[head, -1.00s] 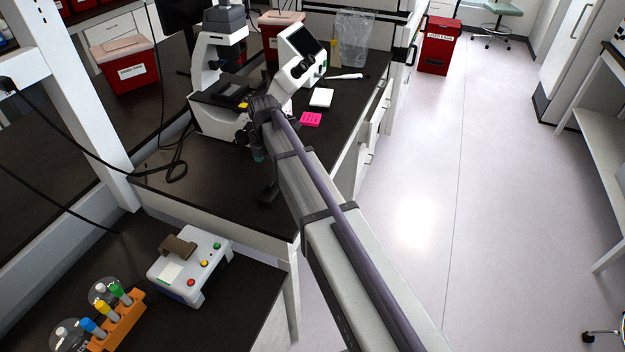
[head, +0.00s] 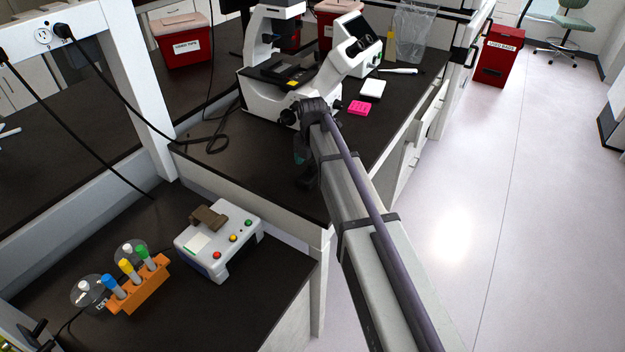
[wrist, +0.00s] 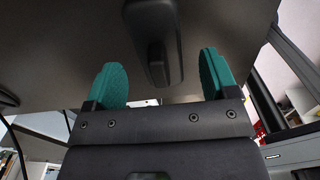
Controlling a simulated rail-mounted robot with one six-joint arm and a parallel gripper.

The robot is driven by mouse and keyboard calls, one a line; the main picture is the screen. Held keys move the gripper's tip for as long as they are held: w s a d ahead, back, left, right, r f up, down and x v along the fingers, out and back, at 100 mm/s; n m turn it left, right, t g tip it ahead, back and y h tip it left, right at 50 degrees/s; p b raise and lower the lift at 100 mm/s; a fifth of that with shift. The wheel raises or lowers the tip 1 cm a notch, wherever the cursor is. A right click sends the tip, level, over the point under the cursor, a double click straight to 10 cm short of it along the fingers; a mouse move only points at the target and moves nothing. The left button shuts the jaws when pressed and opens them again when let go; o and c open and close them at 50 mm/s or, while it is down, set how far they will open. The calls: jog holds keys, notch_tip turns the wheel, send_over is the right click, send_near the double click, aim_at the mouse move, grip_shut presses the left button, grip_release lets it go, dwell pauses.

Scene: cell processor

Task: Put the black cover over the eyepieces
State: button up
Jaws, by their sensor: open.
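The white microscope (head: 262,97) stands on the dark bench with its tilted head toward me. Its dark eyepieces (head: 364,43) look bare. A black object that looks like the cover (head: 308,178) lies on the bench near its front edge. In the wrist view the cover (wrist: 155,45) is ahead of and between the fingers, apart from them. My gripper (head: 300,153) is over the bench, just above the cover, partly hidden by my arm. In the wrist view my gripper (wrist: 161,72) shows two green fingers spread wide, with nothing held.
A pink note pad (head: 359,108), a white pad (head: 372,88) and a pen (head: 398,71) lie right of the microscope. A cable (head: 215,140) curls on the bench at left. A white device (head: 220,240) and an orange tube rack (head: 140,288) stand on the nearer bench.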

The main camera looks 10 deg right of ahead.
aim_at(313, 163)
notch_tip(313, 163, down, 3)
jog(key=shift+r+b, duration=0.1)
jog(key=shift+b, duration=0.55)
jog(key=shift+r, duration=0.2)
jog(key=c, duration=1)
notch_tip(313, 163, up, 10)
jog(key=p, duration=1)
jog(key=shift+r+p, duration=0.15)
jog(key=shift+p, duration=0.2)
jog(key=shift+f, duration=0.2)
jog(key=o, duration=0.3)
jog(key=c, duration=0.7)
